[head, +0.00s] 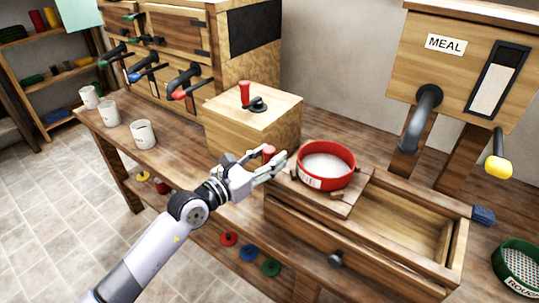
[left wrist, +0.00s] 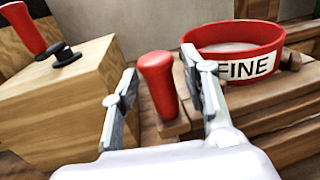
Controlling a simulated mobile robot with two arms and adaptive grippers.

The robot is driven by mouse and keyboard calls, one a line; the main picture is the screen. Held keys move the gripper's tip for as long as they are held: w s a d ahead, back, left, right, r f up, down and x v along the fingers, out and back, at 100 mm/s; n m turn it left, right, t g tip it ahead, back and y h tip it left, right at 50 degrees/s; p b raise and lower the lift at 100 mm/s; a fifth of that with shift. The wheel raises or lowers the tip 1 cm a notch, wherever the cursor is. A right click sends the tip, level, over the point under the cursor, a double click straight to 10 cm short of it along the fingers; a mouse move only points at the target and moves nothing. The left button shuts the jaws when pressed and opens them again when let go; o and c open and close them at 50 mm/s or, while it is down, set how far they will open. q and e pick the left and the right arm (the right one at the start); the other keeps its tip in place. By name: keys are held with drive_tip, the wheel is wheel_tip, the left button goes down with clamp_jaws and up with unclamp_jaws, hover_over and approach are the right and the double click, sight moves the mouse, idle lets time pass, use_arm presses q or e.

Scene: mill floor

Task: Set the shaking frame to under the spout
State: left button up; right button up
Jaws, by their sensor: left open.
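The shaking frame (head: 342,203) is a small wooden carriage at the left end of a long open wooden box. A red sieve labelled FINE (head: 326,176) with pale mesh sits on it. Its upright red handle (left wrist: 158,85) stands at its left side. My left gripper (head: 274,163) is open at this handle. In the left wrist view its fingers stand either side of the handle, with gaps showing. The dark curved spout (head: 421,118) comes out of the MEAL box at the right, beyond and right of the frame. My right gripper is not in view.
The open part of the wooden box (head: 415,228) right of the frame is empty. A wooden block with a red lever (head: 245,95) stands behind my gripper. A yellow-knobbed lever (head: 497,167), a blue brush (head: 483,215) and a green sieve (head: 518,265) are at the right. White mugs (head: 143,134) stand left.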

use_arm(q)
drive_tip(key=shift+w+d, duration=0.2)
drive_tip(key=shift+d, duration=0.05)
drive_tip(key=shift+c, duration=0.3)
clamp_jaws()
idle(0.5)
